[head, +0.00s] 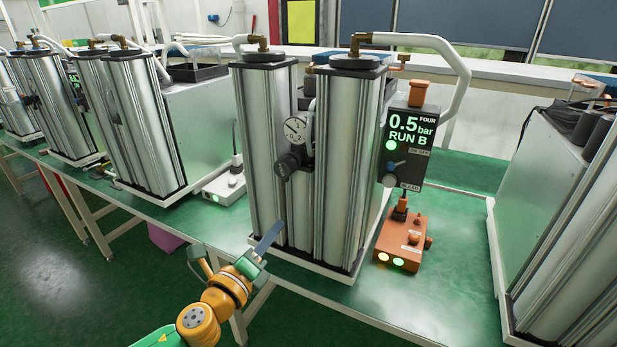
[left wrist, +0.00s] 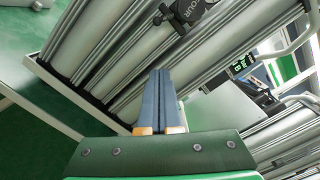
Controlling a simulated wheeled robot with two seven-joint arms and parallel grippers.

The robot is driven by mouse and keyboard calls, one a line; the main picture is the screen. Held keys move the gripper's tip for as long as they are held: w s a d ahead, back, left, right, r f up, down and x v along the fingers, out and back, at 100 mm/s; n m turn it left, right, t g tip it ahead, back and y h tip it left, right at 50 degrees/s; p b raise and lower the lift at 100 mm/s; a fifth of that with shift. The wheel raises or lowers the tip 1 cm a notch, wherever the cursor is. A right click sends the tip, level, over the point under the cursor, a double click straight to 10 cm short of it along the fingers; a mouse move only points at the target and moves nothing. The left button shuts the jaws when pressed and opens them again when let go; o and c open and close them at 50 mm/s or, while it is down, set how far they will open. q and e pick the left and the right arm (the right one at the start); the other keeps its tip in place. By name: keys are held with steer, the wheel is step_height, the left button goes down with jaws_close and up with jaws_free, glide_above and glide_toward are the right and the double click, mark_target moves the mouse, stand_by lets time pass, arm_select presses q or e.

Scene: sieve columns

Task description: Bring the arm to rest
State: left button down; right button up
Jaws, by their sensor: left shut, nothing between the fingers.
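My left arm comes in from the bottom left in the head view. Its gripper (head: 270,238) is shut and empty, with its fingers in front of the lower part of the silver twin-column unit (head: 345,160) marked FOUR. In the left wrist view the two blue-grey fingers (left wrist: 167,75) lie together, pointing toward the columns (left wrist: 110,60). I cannot tell whether the fingertips touch the column. My right gripper is in neither view.
Similar units stand left and right on the green bench (head: 450,290). Open floor (head: 60,280) lies at lower left.

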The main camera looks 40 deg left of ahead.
arm_select(q)
steer(key=s+f+n+g, duration=0.3)
steer(key=s+f+n, duration=0.1)
steer(key=f, duration=0.7)
steer(key=s+a+f+n+g, duration=0.1)
steer(key=s+f+n+g, duration=0.25)
steer(key=f, duration=0.85)
steer(key=s+f+n+g, duration=0.4)
steer(key=f+n, duration=0.1)
steer(key=f, duration=0.6)
steer(key=s+d+f+n+g+h, duration=0.5)
steer(key=s+d+f+n+g, duration=0.1)
steer(key=s+d+f, duration=0.9)
steer(key=s+d+n, duration=0.1)
steer(key=s+d, duration=0.1)
steer(key=d, duration=0.1)
steer(key=shift+d, duration=0.4)
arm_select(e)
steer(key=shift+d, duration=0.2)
arm_select(q)
steer(key=shift+a+f, duration=0.1)
